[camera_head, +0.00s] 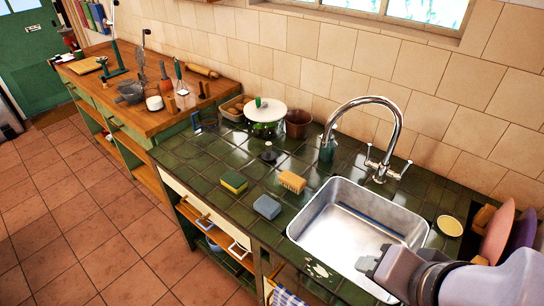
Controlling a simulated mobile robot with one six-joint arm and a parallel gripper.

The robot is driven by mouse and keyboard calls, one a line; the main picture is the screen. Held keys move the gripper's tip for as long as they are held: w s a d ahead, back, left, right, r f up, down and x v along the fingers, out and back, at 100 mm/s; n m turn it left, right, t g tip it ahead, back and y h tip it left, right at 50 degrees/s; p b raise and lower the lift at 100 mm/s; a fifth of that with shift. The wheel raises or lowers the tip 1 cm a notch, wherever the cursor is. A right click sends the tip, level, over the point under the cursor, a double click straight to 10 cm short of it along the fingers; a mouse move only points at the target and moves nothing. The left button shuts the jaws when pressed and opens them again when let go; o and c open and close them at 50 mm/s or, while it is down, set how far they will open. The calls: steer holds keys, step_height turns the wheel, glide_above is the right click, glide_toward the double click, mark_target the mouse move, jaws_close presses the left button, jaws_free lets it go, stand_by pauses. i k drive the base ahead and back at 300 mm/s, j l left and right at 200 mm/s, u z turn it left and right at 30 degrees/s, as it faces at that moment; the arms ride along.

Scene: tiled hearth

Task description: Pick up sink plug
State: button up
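A small dark object with a knob on top, which looks like the sink plug (269,153), stands on the green tiled counter behind the sponges and left of the tap. My gripper (372,262) is at the lower right, above the front right part of the steel sink (335,222). It is well apart from the plug, to its right and nearer the camera. I see nothing held in it, but its finger gap is not clear. My arm hides part of the sink's right front corner.
The tall chrome tap (378,140) rises behind the sink. A lidded pot (266,118) stands behind the plug. Plates (497,235) stand at right.

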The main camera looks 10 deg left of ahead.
mark_target(269, 155)
steer(key=j, duration=0.45)
steer(key=k+j+z, duration=0.15)
steer(key=j, duration=0.7)
steer(key=k+j+z, duration=0.15)
steer(key=j, duration=0.25)
steer(key=i+j+z, duration=0.1)
steer(key=j, duration=0.25)
steer(key=i+j+z, duration=0.1)
steer(key=i+j, duration=0.2)
steer(key=i+j+z, duration=0.1)
steer(key=j, duration=0.3)
steer(key=i+j+z, duration=0.1)
steer(key=i+j, duration=0.15)
steer(key=i+j+z, duration=0.1)
steer(key=j, duration=0.4)
steer(key=i, duration=0.2)
